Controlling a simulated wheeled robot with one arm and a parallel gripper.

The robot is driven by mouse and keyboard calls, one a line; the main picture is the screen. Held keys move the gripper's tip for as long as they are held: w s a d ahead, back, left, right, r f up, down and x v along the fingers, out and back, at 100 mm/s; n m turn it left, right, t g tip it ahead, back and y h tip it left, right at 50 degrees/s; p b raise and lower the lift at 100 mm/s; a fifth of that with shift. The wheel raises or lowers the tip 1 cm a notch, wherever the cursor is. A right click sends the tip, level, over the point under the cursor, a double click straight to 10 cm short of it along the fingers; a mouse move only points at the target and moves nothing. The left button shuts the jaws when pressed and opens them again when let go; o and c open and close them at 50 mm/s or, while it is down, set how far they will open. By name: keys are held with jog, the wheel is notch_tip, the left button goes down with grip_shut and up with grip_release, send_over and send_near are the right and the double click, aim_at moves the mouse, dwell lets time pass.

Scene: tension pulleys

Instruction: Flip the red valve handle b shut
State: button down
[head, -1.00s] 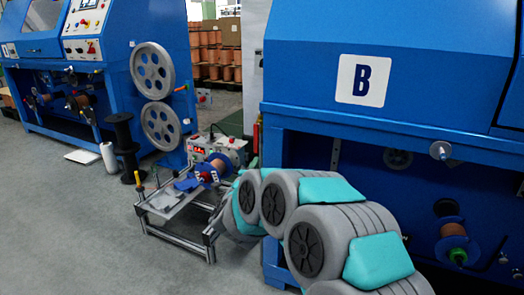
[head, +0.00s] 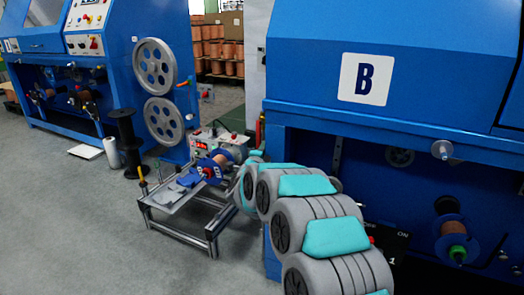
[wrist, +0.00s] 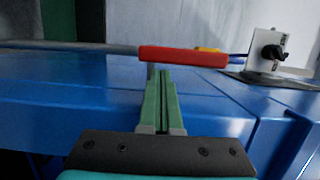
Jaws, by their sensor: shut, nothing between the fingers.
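In the wrist view, a red bar-shaped handle (wrist: 182,57) lies nearly level across the picture, just beyond my fingertips. A grey stem shows below its left end. I see no letter on it, so I cannot tell from a label that it is handle b. My gripper (wrist: 163,72) has its green fingers together and empty, pointing at the left half of the handle. I cannot tell whether the tips touch it. In the head view my arm hides the gripper, and I cannot make out the handle clearly.
A yellow part (wrist: 208,49) shows behind the handle. Blue machine surfaces (wrist: 60,95) lie under the fingers. In the head view, machine B (head: 390,95) stands at right and a metal-framed stand (head: 185,232) left of my arm.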

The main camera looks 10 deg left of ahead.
jog(key=shift+f+b, duration=0.15)
jog(key=shift+b, duration=0.2)
jog(key=shift+w+a+m+b, duration=0.15)
jog(key=shift+m+b, duration=0.15)
jog(key=shift+b, duration=0.3)
